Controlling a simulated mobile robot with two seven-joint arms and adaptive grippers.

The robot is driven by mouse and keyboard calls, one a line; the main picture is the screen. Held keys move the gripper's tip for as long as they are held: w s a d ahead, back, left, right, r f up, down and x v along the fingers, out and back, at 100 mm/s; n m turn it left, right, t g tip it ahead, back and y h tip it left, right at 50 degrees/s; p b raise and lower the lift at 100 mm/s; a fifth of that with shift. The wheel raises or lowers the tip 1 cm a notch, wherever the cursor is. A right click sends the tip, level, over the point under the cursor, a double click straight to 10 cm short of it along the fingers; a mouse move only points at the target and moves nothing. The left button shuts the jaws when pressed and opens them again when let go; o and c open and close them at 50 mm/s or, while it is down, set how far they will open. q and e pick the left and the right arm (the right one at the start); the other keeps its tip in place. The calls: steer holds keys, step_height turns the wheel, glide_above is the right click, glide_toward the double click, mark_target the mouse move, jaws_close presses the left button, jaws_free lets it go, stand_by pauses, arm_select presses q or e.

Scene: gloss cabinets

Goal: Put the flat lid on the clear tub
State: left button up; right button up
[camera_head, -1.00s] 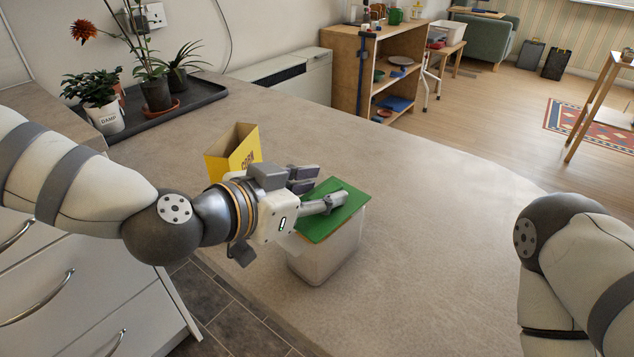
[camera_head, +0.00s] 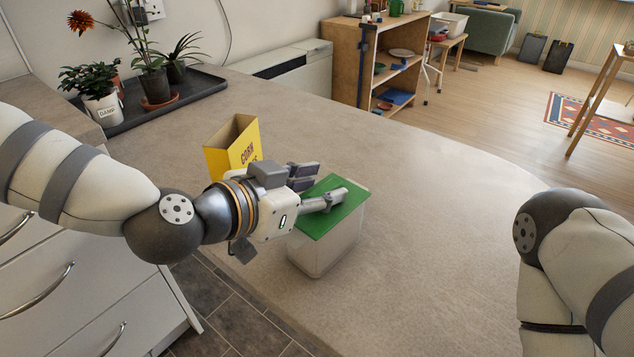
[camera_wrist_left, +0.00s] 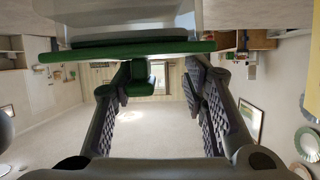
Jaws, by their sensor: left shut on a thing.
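The flat lid (camera_head: 331,219) is a green board lying nearly level over the mouth of the clear tub (camera_head: 322,253). A strip of the tub's top shows past the lid's right edge, so the lid sits slightly off to the left. My left gripper (camera_head: 320,184) is above the lid, shut on its green grip. In the left wrist view, which is upside down, the lid (camera_wrist_left: 130,52) crosses the top, with the tub (camera_wrist_left: 130,14) against or very near its underside. I cannot tell whether the lid is fully seated. My right gripper is out of view; only its arm shows.
A yellow corn box (camera_head: 232,147) stands open just behind my left wrist. Potted plants sit on a dark tray (camera_head: 178,111) at the back left. The worktop (camera_head: 430,190) is clear to the right of the tub, up to its curved edge.

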arm_select(q)
steer(key=shift+f, duration=0.15)
steer(key=o, duration=1.2)
steer(key=shift+o, duration=0.2)
step_height(320, 180, up, 10)
